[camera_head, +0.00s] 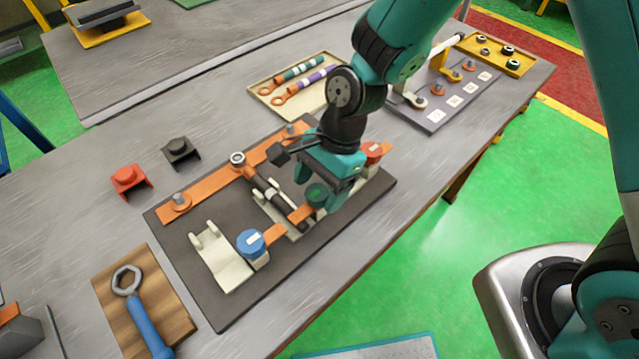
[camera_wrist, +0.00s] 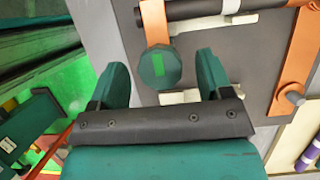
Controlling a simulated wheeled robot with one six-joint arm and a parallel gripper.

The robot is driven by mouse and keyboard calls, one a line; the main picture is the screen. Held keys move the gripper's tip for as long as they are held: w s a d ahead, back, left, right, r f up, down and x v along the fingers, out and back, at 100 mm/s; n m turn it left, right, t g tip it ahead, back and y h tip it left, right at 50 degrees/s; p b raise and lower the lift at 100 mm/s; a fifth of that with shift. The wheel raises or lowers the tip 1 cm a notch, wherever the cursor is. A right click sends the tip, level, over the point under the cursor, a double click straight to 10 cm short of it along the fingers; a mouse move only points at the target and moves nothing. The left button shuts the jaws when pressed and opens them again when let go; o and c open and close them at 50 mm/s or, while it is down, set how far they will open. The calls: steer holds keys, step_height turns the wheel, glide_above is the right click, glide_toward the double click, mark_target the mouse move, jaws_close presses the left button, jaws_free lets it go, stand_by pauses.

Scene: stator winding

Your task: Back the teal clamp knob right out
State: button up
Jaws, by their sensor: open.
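The teal clamp knob (camera_head: 317,195) stands on the dark fixture plate (camera_head: 225,312), at the end of a short orange strip. In the wrist view the knob (camera_wrist: 160,67) is a dark teal, many-sided cap with a bright green mark. My gripper (camera_head: 322,187) is over the knob, pointing down. In the wrist view its two fingers are apart, one on each side of the knob, with gaps between. The fingers partly hide the knob in the head view. I cannot tell how far down the fingertips reach along it.
A blue knob (camera_head: 250,243) and a red knob (camera_head: 374,150) stand on either side along the same plate. A dark rod (camera_head: 270,192) lies close by. A blue-handled wrench (camera_head: 145,320) rests on a wooden board.

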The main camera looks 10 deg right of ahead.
steer(key=shift+f, duration=0.2)
steer(key=shift+c, duration=0.2)
steer(key=c, duration=0.9)
